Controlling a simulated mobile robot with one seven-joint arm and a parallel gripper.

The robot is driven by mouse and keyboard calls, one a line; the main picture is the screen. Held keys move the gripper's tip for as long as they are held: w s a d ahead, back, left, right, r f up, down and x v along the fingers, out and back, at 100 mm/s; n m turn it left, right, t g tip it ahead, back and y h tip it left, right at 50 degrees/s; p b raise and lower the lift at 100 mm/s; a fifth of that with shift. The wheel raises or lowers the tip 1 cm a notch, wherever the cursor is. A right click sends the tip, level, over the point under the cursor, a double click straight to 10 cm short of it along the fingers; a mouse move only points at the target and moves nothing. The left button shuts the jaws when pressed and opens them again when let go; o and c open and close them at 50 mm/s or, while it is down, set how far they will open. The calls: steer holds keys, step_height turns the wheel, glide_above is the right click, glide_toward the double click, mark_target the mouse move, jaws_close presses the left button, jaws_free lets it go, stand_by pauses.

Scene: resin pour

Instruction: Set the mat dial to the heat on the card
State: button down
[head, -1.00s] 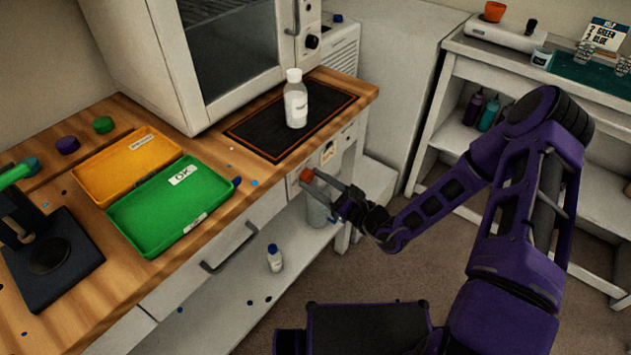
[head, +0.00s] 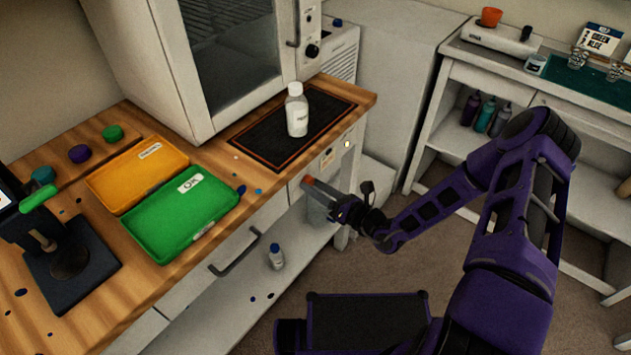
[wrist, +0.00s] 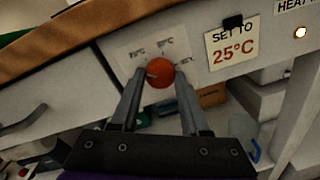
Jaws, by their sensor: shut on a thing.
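The round orange-red dial (wrist: 160,72) sits on the bench front, on a pale plate with several small temperature labels I cannot read surely. A light mark on the dial points to its left side. My gripper (wrist: 158,80) is shut on the dial, with one finger on each side. In the head view my gripper (head: 312,187) reaches the bench front, and its tips partly hide the dial. The card (wrist: 232,45) reads "SET TO 25°C" and hangs right of the dial. The black heat mat (head: 262,137) lies on the bench above, with a white-capped bottle (head: 297,112) standing on it.
A small lamp (wrist: 300,32) glows right of the card. A green tray (head: 160,245) and an orange tray (head: 115,190) lie left on the bench. A drawer handle (head: 235,255) sticks out below. A small bottle (head: 276,256) stands on the lower shelf. Floor right of the bench is open.

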steer(key=shift+m+p, duration=0.9)
steer(key=shift+m, duration=1.2)
steer(key=shift+c, duration=2)
jaws_free()
steer(key=v, duration=1.7)
steer(key=shift+d+r, duration=0.25)
steer(key=shift+d, duration=0.05)
